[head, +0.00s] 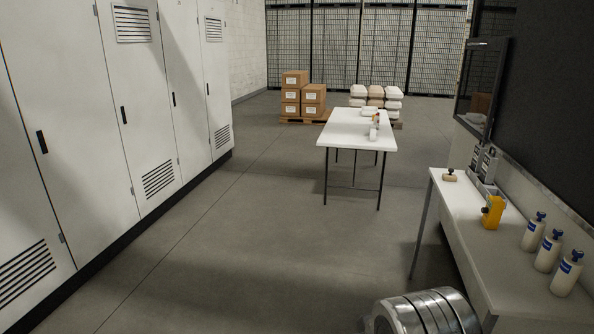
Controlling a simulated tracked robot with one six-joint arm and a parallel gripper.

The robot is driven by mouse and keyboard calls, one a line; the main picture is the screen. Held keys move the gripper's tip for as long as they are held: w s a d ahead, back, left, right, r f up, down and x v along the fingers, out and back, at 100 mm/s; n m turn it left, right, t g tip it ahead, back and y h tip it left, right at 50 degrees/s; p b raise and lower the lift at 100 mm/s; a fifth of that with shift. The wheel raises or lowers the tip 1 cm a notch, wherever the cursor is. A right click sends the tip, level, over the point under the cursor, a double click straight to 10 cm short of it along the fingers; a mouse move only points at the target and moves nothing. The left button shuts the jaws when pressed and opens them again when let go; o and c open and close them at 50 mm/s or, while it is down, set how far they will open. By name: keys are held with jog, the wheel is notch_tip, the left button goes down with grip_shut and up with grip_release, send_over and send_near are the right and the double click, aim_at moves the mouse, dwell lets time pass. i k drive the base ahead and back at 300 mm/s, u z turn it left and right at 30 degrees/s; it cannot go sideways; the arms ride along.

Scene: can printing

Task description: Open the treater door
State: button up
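I cannot tell for certain which door is the treater door. A row of tall white cabinets runs along the left, with a near cabinet door (60,120) and others behind it. These doors have black handles and slotted vents, and they look shut. At the upper right, a dark-framed glass panel (482,85) stands out at an angle from a dark machine (550,100). My gripper is not in view.
A white bench (470,240) at right holds bottles (548,250) and a yellow device (493,211). A ribbed metal cylinder (428,312) is at the bottom edge. A white table (350,135), boxes (303,97) and sacks (376,93) stand farther back. Floor beside the cabinets is clear.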

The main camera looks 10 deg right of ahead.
aim_at(483, 62)
jog(key=z, duration=0.15)
jog(key=i, duration=1.55)
jog(key=z, duration=0.4)
jog(key=i, duration=0.7)
jog(key=z, duration=0.7)
jog(key=i, duration=1.25)
jog(key=z, duration=0.45)
jog(key=k, duration=0.6)
jog(key=u, duration=0.05)
